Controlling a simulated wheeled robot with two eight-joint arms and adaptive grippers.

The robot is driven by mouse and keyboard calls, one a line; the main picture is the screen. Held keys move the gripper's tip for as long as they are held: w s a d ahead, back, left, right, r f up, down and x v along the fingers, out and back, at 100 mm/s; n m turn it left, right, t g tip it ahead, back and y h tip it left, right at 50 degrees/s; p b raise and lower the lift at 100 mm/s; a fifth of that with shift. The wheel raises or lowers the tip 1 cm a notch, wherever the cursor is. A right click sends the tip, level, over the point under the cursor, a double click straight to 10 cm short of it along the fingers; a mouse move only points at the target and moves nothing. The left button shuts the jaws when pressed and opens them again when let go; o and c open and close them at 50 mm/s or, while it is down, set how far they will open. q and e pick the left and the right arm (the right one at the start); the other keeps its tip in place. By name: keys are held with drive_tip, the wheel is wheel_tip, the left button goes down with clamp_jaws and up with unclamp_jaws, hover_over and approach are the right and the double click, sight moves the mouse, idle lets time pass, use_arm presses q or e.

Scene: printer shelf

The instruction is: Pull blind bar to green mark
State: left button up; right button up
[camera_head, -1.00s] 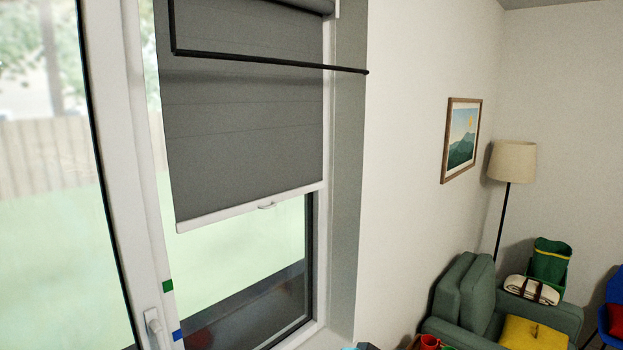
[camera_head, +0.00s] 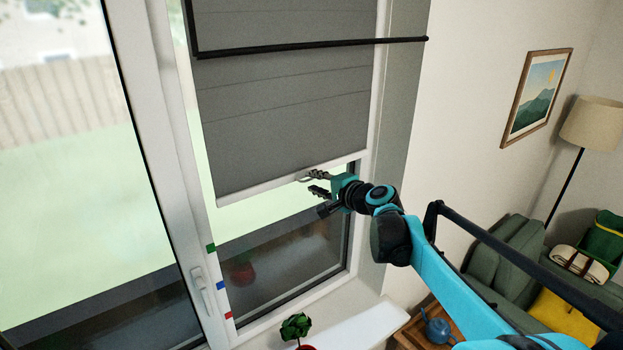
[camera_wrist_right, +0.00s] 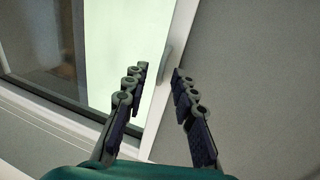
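The grey roller blind (camera_head: 285,110) hangs partly lowered over the window, with a pale blind bar (camera_head: 255,190) along its bottom edge. The green mark (camera_head: 211,248) is on the white frame, below the bar's left end. My right gripper (camera_head: 310,183) is at the bar, right of its middle, fingers pointing left. In the right wrist view the right gripper (camera_wrist_right: 160,74) is open, fingers apart, with the bar (camera_wrist_right: 176,50) and its small handle (camera_wrist_right: 166,62) lying between or just beyond the fingertips. Contact cannot be told. My left gripper is out of view.
A blue mark (camera_head: 220,285) and a red mark (camera_head: 228,315) sit below the green one, near the window handle (camera_head: 201,290). A black rod (camera_head: 320,47) crosses in front of the blind. A potted plant (camera_head: 296,327) stands below near the sill.

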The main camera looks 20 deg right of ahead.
drive_tip(key=shift+x, duration=0.85)
drive_tip(key=shift+a, duration=0.1)
clamp_jaws()
drive_tip(key=shift+f, duration=0.15)
